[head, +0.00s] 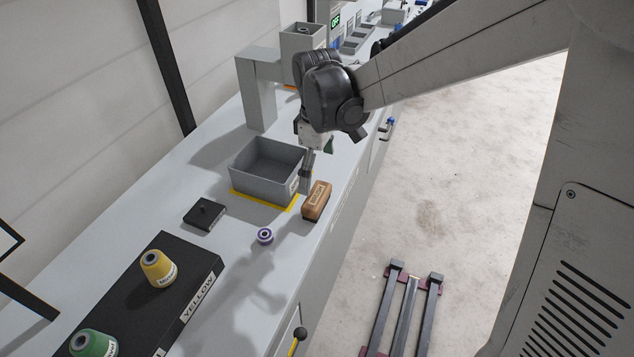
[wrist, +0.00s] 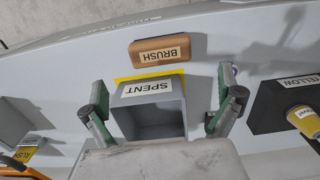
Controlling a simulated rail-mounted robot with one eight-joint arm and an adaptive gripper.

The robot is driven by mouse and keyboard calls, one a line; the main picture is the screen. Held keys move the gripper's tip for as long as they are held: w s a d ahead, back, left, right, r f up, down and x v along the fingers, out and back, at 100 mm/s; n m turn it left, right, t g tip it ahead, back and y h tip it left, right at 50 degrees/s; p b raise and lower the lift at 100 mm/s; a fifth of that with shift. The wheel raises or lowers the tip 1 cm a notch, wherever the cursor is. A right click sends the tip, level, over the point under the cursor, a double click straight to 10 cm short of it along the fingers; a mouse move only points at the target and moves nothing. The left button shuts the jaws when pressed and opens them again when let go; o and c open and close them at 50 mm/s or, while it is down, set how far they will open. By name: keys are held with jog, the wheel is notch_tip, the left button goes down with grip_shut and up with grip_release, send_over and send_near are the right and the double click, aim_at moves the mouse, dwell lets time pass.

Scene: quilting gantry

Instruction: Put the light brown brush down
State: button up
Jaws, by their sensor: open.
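The light brown brush (head: 316,201) lies on the grey bench top near its front edge, to the right of the grey bin. It also shows in the wrist view (wrist: 168,50), with its BRUSH label facing up. My gripper (head: 315,168) is open and empty, just behind the brush and beside the bin. In the wrist view its two fingers (wrist: 160,95) are spread wide, with the bin between them in the picture and the brush past the fingertips. The brush looks apart from both fingers.
The grey SPENT bin (head: 268,166) stands on a yellow mark. A purple-and-white spool (head: 265,236) and a small black block (head: 205,213) are nearby. A black YELLOW-labelled stand (head: 200,285) holds yellow and green cones. A grey post (head: 258,95) stands behind the bin.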

jog(key=s+d+r+m+t, duration=0.3)
jog(key=s+d+r+m, duration=0.3)
jog(key=s+d+r, duration=0.3)
jog(key=s+d+r+m+t, duration=0.1)
jog(key=s+d+m+t, duration=0.3)
jog(key=s, duration=0.6)
jog(key=d+m, duration=0.2)
jog(key=d, duration=0.1)
jog(key=shift+s+r+m, duration=0.15)
jog(key=shift+s+m, duration=0.05)
jog(key=shift+m, duration=0.2)
jog(key=shift+d, duration=0.1)
notch_tip(320, 180, down, 4)
jog(key=b, duration=0.3)
jog(key=shift+r+b, duration=0.2)
jog(key=shift+b, duration=0.1)
